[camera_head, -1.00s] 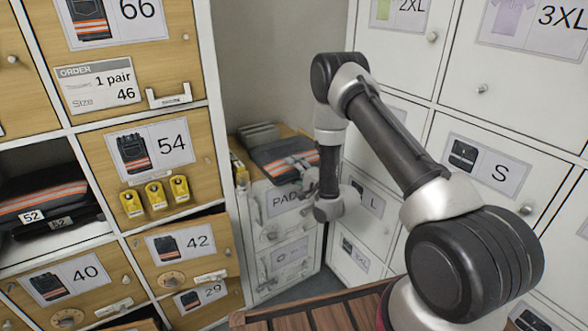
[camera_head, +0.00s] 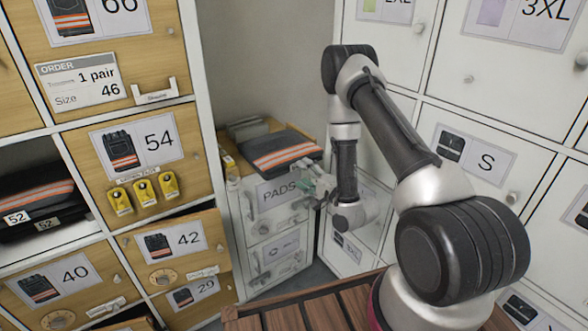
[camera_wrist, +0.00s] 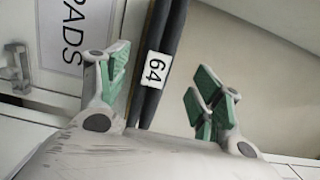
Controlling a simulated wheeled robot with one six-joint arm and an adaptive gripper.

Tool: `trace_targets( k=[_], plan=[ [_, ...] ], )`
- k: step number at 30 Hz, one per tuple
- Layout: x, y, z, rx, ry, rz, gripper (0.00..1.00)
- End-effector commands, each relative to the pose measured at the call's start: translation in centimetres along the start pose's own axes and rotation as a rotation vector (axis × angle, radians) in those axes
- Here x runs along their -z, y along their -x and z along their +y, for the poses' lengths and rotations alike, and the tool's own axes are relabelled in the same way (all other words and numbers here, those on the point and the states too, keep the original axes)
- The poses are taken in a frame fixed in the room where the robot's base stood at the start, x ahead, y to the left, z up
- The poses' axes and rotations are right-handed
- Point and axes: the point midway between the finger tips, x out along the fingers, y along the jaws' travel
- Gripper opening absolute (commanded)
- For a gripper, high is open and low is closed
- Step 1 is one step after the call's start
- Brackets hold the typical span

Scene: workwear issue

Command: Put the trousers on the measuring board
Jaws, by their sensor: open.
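Folded dark trousers (camera_head: 280,150) with an orange and silver stripe lie on top of the low white cabinet in the corner. In the wrist view their dark folded edge (camera_wrist: 172,48) carries a "64" tag. My gripper (camera_head: 318,184) is open in front of the cabinet, just right of and below the trousers. In the wrist view the green-padded fingers of my gripper (camera_wrist: 160,88) stand apart on either side of the tagged edge, with nothing visibly clamped. Other dark trousers (camera_head: 38,198), tagged "52", lie in an open cubby at left. I cannot make out a measuring board.
An order card (camera_head: 94,80) reads 1 pair, size 46. Wooden locker doors line the left, the "42" door (camera_head: 178,250) tilted open. White lockers (camera_head: 462,155) stand close at right. The "PADS" drawer (camera_head: 277,193) is below the trousers. A slatted wooden surface (camera_head: 310,308) is in front.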

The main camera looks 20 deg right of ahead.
Motion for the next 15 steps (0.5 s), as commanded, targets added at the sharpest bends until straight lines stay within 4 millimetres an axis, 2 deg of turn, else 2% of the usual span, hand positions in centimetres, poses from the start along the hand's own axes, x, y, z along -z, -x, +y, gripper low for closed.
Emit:
trace_targets(
  k=[4,9,11,15],
  plan=[
    [0.0,1.2,0.0,0.001,-0.001,0.001,0.66],
    [0.1,1.0,-0.5,-0.008,0.022,-0.001,0.66],
    [0.5,0.4,-1.2,-0.030,0.065,-0.004,0.66],
    [2.1,-1.7,-4.9,-0.146,0.271,-0.008,0.66]
  ],
)
